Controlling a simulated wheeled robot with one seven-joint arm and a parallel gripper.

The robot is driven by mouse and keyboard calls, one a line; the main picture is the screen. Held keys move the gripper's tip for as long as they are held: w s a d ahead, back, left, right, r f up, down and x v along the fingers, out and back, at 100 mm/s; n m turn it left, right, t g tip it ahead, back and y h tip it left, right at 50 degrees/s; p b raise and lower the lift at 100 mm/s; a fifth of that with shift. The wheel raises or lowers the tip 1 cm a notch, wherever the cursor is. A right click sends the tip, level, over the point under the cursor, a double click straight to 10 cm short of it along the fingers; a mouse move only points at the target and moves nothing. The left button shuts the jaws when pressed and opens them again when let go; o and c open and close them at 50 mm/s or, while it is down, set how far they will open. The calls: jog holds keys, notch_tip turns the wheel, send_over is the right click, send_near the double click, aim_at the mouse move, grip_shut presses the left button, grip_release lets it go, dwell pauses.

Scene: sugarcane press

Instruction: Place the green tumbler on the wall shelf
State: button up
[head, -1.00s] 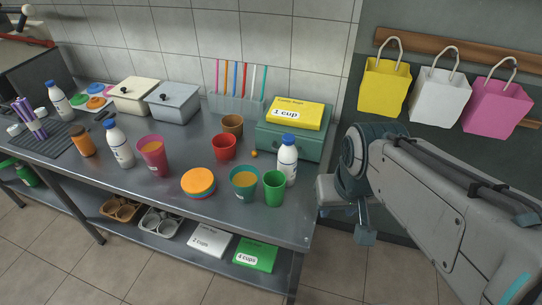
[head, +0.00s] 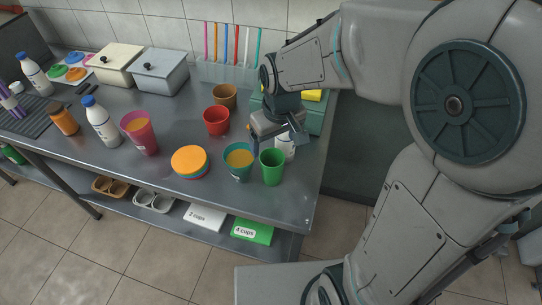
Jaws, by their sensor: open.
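The green tumbler (head: 272,168) stands upright and looks empty, near the right end of the steel table (head: 215,207). A teal cup with orange contents (head: 238,162) stands just left of it. My gripper (head: 280,141) is open, above and behind the green tumbler in the picture, apart from it as far as I can tell. No wall shelf can be made out in the current view; my arm covers much of the right side.
A stack of orange-topped discs (head: 190,161), a red cup (head: 216,121) and a brown cup (head: 223,96) stand left of my gripper. A green box (head: 314,118) is behind it. A pink cup (head: 139,132) stands farther left. The table's front right corner is clear.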

aim_at(271, 165)
jog(key=f, duration=0.4)
jog(key=w+f, duration=0.1)
jog(key=f, duration=0.8)
jog(key=shift+w+a, duration=0.35)
jog(key=shift+w, duration=0.05)
jog(key=c, duration=1.1)
jog(key=shift+r, duration=0.2)
jog(key=shift+c, duration=0.2)
